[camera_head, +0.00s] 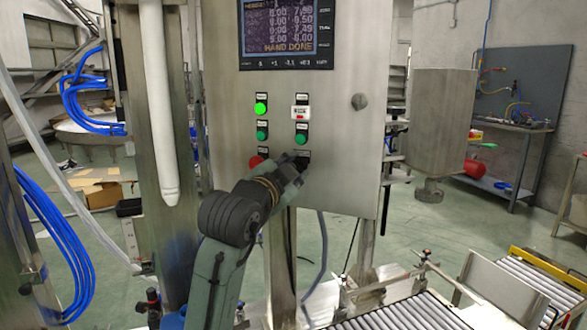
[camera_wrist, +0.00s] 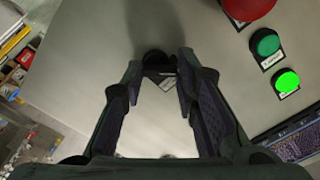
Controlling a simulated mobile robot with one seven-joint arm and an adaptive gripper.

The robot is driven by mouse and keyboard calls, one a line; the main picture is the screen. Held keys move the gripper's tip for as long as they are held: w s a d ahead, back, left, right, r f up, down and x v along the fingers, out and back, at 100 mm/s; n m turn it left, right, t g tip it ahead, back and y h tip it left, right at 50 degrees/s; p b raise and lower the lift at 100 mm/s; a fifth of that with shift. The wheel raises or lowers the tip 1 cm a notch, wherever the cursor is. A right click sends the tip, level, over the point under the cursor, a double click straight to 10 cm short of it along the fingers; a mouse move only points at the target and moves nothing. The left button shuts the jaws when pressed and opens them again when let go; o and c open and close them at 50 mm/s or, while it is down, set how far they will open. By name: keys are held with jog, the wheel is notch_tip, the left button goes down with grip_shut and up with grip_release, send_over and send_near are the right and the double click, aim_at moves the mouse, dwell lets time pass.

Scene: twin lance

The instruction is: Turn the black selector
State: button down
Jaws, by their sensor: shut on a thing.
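The black selector (camera_wrist: 154,57) sits on the steel panel between my fingertips in the wrist view, with a white label beside it. My gripper (camera_wrist: 159,66) is shut on it, one finger on each side. In the head view my gripper (camera_head: 297,160) reaches the lower right of the panel's control group. There the selector is mostly hidden behind my fingers, and its exact angle is hard to tell.
The control panel (camera_head: 335,190) carries a lit green button (camera_head: 261,108), a green button (camera_head: 262,135) and a red button (camera_head: 256,161) left of my gripper. A display (camera_head: 284,30) is above. A roller conveyor (camera_head: 405,315) stands below right.

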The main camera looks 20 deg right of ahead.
dwell(0.5)
jog(key=c, duration=1.2)
grip_release()
jog(key=shift+c, duration=0.2)
jog(key=v, duration=1.2)
